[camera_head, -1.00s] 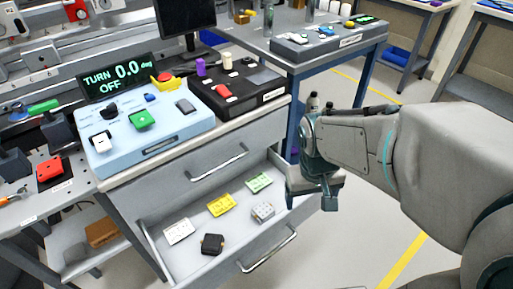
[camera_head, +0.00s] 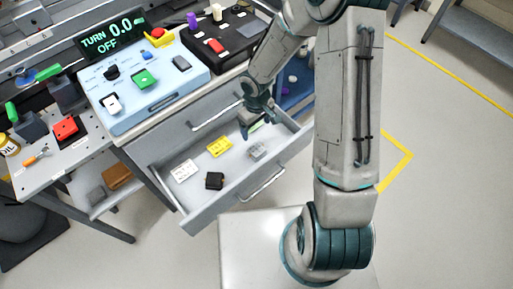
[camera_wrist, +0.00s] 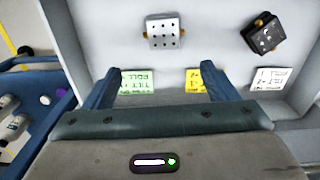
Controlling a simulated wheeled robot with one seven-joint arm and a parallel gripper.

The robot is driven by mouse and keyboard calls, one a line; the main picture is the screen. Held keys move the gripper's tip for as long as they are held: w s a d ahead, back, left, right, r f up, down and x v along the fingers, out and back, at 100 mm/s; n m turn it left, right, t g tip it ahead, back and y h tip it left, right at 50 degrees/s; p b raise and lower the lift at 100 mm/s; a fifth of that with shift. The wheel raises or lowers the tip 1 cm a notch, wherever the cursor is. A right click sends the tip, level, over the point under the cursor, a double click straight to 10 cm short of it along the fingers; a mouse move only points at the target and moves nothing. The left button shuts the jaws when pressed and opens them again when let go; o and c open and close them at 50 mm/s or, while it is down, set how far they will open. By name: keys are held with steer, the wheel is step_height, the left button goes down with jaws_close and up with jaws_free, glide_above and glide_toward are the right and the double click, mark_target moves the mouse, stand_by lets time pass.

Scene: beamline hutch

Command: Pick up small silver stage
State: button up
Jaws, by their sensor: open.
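The small silver stage (camera_head: 258,150) lies in the open drawer (camera_head: 240,190), toward its right end. In the wrist view the silver stage (camera_wrist: 164,32) is a pale block with rows of dark holes and brass-coloured knobs, ahead of the fingers. My gripper (camera_head: 250,125) is over the drawer's back right part, above and beside the stage. In the wrist view my gripper (camera_wrist: 157,70) has its two fingers wide apart with nothing between them. The stage is apart from the fingers.
A black stage (camera_head: 214,180) lies left of the silver one. White (camera_head: 184,171), yellow (camera_head: 219,146) and green (camera_wrist: 135,82) label cards lie in the drawer. The drawer walls surround them. The blue control box (camera_head: 150,90) sits on the cabinet above.

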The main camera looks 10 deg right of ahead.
steer(key=b, duration=0.2)
glide_above(256, 148)
steer(key=f, duration=0.8)
steer(key=shift+w+f, duration=0.1)
steer(key=shift+w, duration=0.25)
steer(key=shift+s+f+b, duration=0.2)
steer(key=shift+f+b, duration=0.2)
steer(key=shift+f, duration=0.95)
steer(key=shift+s+f+b, duration=0.15)
steer(key=shift+f+b, duration=0.2)
steer(key=shift+f, duration=1)
steer(key=shift+c, duration=0.3)
steer(key=c, duration=1.2)
